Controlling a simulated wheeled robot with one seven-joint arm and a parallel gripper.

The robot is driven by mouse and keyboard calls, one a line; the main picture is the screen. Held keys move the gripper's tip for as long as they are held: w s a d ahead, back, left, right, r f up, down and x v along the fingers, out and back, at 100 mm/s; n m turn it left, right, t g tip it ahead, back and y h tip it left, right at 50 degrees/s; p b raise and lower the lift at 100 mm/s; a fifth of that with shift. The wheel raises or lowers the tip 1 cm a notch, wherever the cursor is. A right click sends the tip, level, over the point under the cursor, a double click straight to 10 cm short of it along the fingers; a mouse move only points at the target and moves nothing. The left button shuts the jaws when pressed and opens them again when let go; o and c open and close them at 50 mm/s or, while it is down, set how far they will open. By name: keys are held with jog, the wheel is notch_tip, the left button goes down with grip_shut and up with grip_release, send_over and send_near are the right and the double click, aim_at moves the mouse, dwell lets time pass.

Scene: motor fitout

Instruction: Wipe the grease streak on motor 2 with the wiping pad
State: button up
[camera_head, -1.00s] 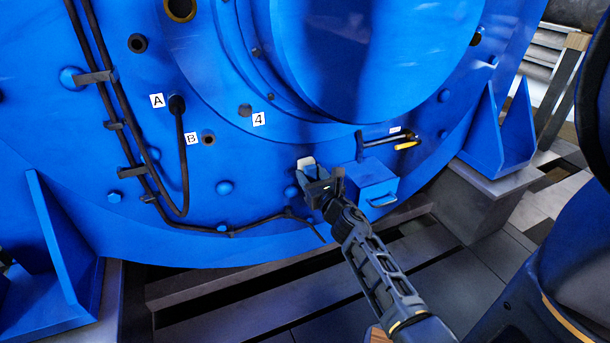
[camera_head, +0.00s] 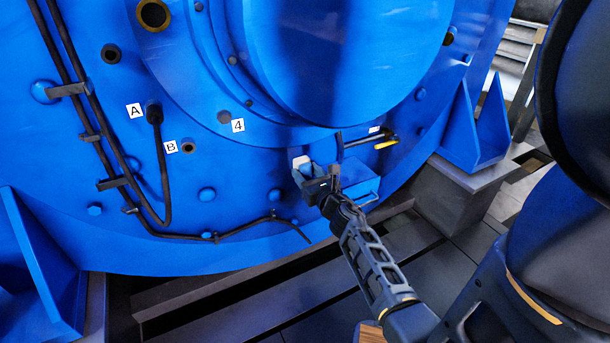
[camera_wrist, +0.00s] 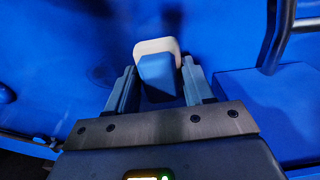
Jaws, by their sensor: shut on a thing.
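My gripper (camera_head: 308,178) is shut on the wiping pad, which has a white face and a blue grip. The pad (camera_head: 300,162) is held up close to the lower part of the big blue motor (camera_head: 255,180). In the wrist view the pad's white edge (camera_wrist: 155,46) and blue grip sit between the fingers, facing the blue surface. I cannot tell whether the pad touches the motor. A plate on the motor reads 4 (camera_head: 238,125); I see no 2. I cannot make out a grease streak; a faint dark patch beside the pad may be shadow.
A blue box (camera_head: 362,188) with a handle sticks out just right of my gripper. A lever with a yellow end (camera_head: 386,144) is above it. Black cables (camera_head: 165,190) run down the left, near labels A and B. Blue brackets (camera_head: 478,140) flank the motor.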

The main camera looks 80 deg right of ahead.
jog(key=shift+w+a+b, duration=0.9)
jog(key=shift+w+a, duration=0.9)
jog(key=shift+w, duration=0.25)
jog(key=shift+w+a+b, duration=0.9)
jog(key=shift+w+a, duration=0.9)
jog(key=shift+w, duration=0.2)
jog(key=shift+b+v, duration=0.75)
jog(key=shift+v, duration=2.25)
jog(key=shift+s, duration=0.1)
jog(key=shift+b+v, duration=0.45)
jog(key=shift+v, duration=1)
